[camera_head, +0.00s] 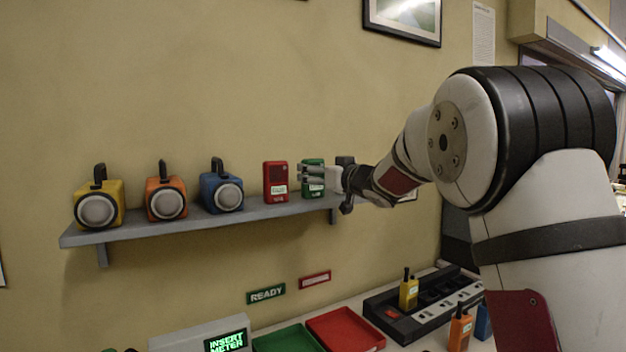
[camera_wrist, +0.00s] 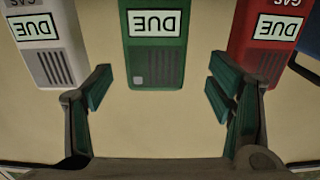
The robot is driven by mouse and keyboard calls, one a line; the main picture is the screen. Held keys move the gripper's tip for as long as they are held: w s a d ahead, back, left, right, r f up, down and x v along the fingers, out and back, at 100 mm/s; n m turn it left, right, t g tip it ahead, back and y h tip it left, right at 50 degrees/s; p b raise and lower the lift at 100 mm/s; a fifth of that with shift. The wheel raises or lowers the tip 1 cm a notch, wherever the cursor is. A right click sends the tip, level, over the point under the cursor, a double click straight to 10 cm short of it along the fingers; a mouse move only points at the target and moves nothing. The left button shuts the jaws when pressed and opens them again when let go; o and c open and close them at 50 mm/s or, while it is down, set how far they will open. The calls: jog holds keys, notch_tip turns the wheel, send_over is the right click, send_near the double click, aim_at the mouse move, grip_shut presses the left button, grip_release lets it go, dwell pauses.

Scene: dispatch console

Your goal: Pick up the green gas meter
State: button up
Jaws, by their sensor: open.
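The green gas meter (camera_head: 314,162) stands on the grey wall shelf, partly hidden by my gripper in the head view. In the wrist view, the green meter (camera_wrist: 155,58) shows upside down near the middle, with a white DUE label and a small grille. My gripper (camera_head: 311,180) is open in front of it. In the wrist view, the fingers (camera_wrist: 160,92) are spread to either side of the green meter's line, with nothing held between them. Whether they reach around its sides is unclear.
A red meter (camera_head: 275,182) stands close beside the green one; a white meter (camera_wrist: 42,48) is on its other side. Blue (camera_head: 221,192), orange (camera_head: 165,198) and yellow (camera_head: 97,204) lamps share the shelf (camera_head: 200,222). Trays and a charger dock (camera_head: 425,305) sit below.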

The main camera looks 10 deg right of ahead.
jog(key=shift+d+x, duration=0.1)
jog(key=shift+x, duration=1)
jog(key=shift+d+x, duration=0.15)
jog(key=shift+x, duration=0.95)
jog(key=shift+r, duration=0.1)
jog(key=shift+c, duration=0.6)
jog(key=c, duration=1.3)
